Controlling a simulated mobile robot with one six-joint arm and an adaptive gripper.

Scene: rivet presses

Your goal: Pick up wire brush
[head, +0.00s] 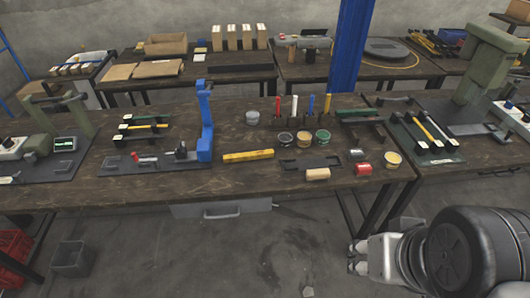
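I cannot make out for sure which item is the wire brush; the tools are small in the head view. A long green piece (360,114) lies on dark supports at the back right of the middle bench. It is too small to tell whether it has bristles. My gripper (354,257) is at the lower right, in front of the bench and over the floor. Its two fingers look apart, with nothing between them. It is well away from the tools on the bench.
The middle bench (225,180) holds a blue press (205,130), a yellow bar (248,155), several small tins, upright coloured markers, a red cylinder (363,169) and a tan cylinder (317,174). Green presses stand at both sides. The floor before the bench is mostly clear.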

